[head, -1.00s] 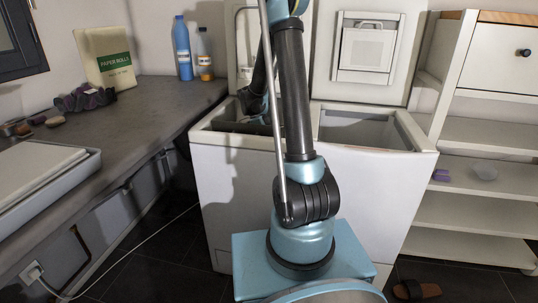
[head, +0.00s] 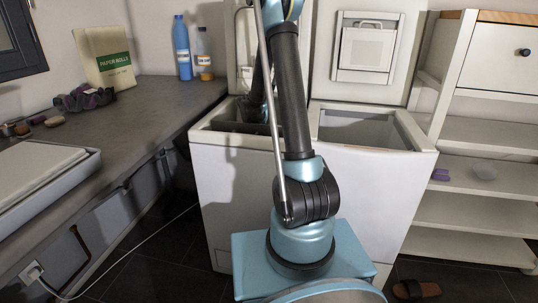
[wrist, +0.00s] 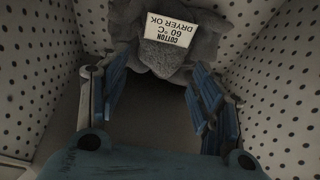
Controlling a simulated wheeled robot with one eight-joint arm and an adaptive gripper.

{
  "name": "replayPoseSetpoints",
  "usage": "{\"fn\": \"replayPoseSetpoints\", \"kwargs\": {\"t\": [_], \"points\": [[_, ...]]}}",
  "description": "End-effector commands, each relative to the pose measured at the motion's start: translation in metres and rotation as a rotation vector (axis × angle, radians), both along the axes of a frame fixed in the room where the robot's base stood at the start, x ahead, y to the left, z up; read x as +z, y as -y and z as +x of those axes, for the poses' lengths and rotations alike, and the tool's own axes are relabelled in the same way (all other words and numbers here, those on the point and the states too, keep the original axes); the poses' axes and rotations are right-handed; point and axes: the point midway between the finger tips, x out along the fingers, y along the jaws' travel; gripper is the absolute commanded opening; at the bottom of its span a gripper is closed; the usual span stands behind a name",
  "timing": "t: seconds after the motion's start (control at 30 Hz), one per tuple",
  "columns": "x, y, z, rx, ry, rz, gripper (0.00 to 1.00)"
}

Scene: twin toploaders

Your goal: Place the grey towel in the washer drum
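The grey towel (wrist: 192,48) lies bunched in a drum with pale perforated walls (wrist: 275,90), in the wrist view. A white care label on it reads "COTTON 60 °C DRYER OK". My gripper (wrist: 160,65) is inside this drum, its blue-padded fingers spread wide on either side of a gap. The towel lies at and just beyond the fingertips, and I see no clamping on it. In the head view, my arm reaches down into the left opening (head: 228,127) of the white twin machine (head: 310,185). My gripper and the towel are hidden there.
The machine's right opening (head: 365,130) is uncovered, with its lid (head: 366,50) raised behind. White shelves (head: 480,210) stand at right. A brown sandal (head: 416,289) lies on the floor.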

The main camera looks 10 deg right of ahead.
Motion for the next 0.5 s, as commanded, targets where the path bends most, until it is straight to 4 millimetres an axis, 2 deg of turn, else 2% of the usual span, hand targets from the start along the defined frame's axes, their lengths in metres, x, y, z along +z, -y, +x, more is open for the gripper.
{"fn": "replayPoseSetpoints", "kwargs": {"t": [0.27,0.5], "points": [[0.008,-0.003,0.001,0.001,0.000,0.000,0.60],[0.043,-0.016,0.006,0.001,0.000,0.000,0.60]]}}
